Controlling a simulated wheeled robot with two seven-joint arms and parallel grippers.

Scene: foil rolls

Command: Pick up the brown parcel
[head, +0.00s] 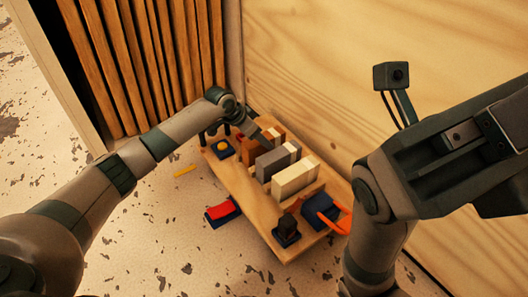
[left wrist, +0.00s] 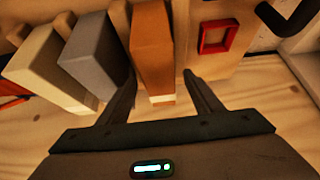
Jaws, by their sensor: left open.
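The brown parcel (head: 249,151) is an upright box at the far end of a row on the wooden board, partly hidden by my left gripper in the head view. In the left wrist view the brown parcel (left wrist: 153,45) stands between the two fingers. My left gripper (left wrist: 160,76) is open, one finger on each side of the parcel, with a gap on the right; contact on the left is unclear. In the head view my left gripper (head: 262,132) is over the parcel. My right gripper (head: 455,140) is at the right, its fingers not clearly visible.
A grey box (head: 272,163) and a cream box (head: 293,180) stand beside the parcel; the grey box (left wrist: 90,55) is close to the left finger. A red square frame (left wrist: 202,38) lies right of the parcel. A plywood wall (head: 400,60) rises behind the board (head: 245,195).

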